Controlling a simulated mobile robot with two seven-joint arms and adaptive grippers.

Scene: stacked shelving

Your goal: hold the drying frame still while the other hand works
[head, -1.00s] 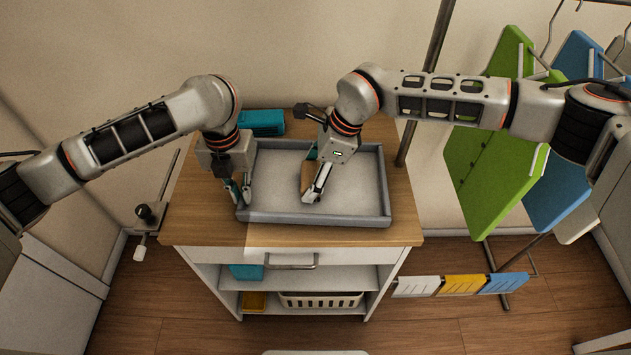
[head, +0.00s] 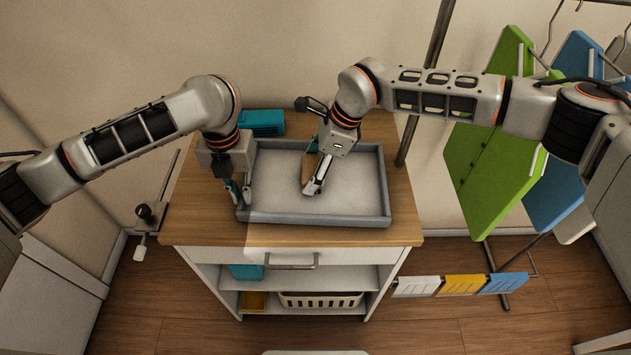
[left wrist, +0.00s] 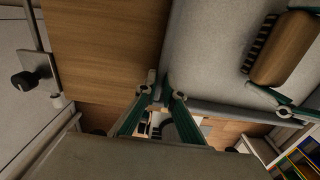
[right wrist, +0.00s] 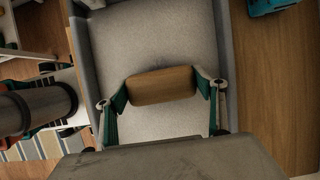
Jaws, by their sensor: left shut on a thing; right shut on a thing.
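The drying frame (head: 318,219) is a shallow grey tray-like frame with a pale flat inside, lying on the wooden cart top. My left gripper (head: 239,195) is shut on its left rim near the front left corner; the left wrist view shows the two fingers (left wrist: 163,92) on either side of the rim. My right gripper (head: 312,190) is shut on a brush (right wrist: 162,85) with a wooden back, over the pale surface inside the frame. Dark bristles show along one side of the brush (left wrist: 284,48) in the left wrist view. In the head view my right gripper partly hides the brush.
A teal box-like object (head: 262,122) lies on the cart top (head: 195,225) behind the frame. A dark upright pole (head: 421,90) stands right of the cart. Green (head: 490,150) and blue boards hang further right. Bare wood surrounds the frame at left and front.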

